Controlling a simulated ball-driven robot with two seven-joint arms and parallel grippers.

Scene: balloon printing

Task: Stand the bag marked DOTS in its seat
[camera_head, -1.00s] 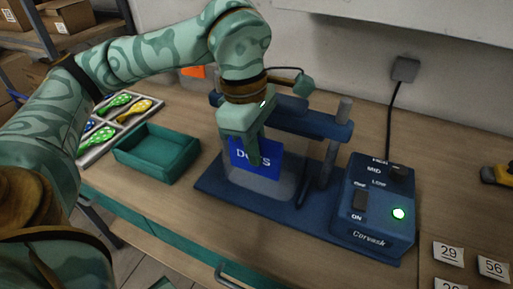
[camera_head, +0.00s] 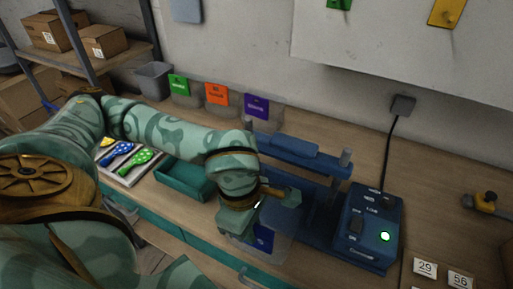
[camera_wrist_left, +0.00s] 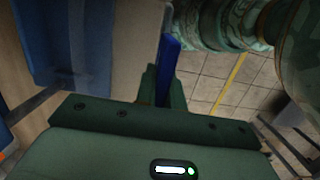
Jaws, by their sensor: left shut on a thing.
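My left gripper (camera_head: 250,228) is shut on the bag marked DOTS (camera_head: 264,238), by its blue label. The clear lower part of the bag hangs below, in front of the blue press (camera_head: 306,232). Its print is too small and partly covered to read now. In the left wrist view the blue label (camera_wrist_left: 168,58) stands edge-on between the two fingers (camera_wrist_left: 165,92). Three bags stand along the wall, with a green label (camera_head: 179,85), an orange label (camera_head: 216,94) and a purple label (camera_head: 256,106). I cannot make out an empty seat. My right gripper is out of view.
A teal open tray (camera_head: 186,181) and a tray of patterned balloons (camera_head: 128,160) lie left of the press. A grey bin (camera_head: 153,80) stands by the wall. The control box (camera_head: 364,232) has a lit green light. Number cards (camera_head: 425,268) lie at right.

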